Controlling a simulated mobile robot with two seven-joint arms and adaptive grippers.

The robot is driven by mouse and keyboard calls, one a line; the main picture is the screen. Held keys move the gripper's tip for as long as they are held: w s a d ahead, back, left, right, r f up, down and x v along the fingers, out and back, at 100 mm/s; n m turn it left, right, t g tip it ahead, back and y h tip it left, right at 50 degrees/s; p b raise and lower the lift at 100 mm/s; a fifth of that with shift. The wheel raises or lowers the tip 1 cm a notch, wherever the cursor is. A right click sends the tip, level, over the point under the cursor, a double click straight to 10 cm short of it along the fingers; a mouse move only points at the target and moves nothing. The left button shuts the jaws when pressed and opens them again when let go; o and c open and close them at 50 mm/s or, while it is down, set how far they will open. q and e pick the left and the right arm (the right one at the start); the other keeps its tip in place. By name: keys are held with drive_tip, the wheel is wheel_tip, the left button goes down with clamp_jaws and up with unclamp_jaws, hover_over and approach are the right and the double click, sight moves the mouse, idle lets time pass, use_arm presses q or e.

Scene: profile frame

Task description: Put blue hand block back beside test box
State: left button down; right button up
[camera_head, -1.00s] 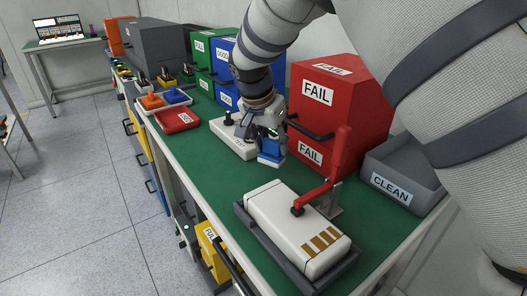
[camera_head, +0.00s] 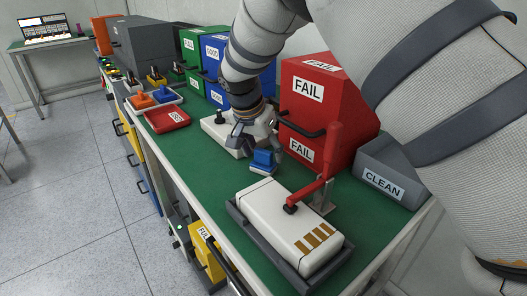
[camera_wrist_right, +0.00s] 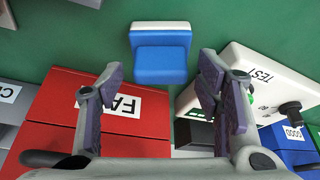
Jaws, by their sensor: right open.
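The blue hand block (camera_head: 263,160) with a white base stands on the green bench top, between the white test box (camera_head: 215,128) and the white device in the grey tray. My right gripper (camera_head: 254,143) is just above and behind the block, fingers spread and empty. In the right wrist view, the block (camera_wrist_right: 160,52) lies beyond and between the open fingertips (camera_wrist_right: 162,75), touching neither. The test box, marked TEST (camera_wrist_right: 262,72), is to the right there. The gripper partly covers the test box in the head view. My left gripper is not in view.
A red FAIL box (camera_head: 325,108) stands behind the gripper. A red lever clamp (camera_head: 322,190) reaches over the white device (camera_head: 290,222) in front. A grey CLEAN bin (camera_head: 392,178) is at the right. Green bench top is free left of the block.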

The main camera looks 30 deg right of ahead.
drive_tip(key=v, duration=1.1)
drive_tip(key=shift+r+p, duration=0.2)
drive_tip(key=shift+p, duration=0.2)
drive_tip(key=shift+a, duration=0.1)
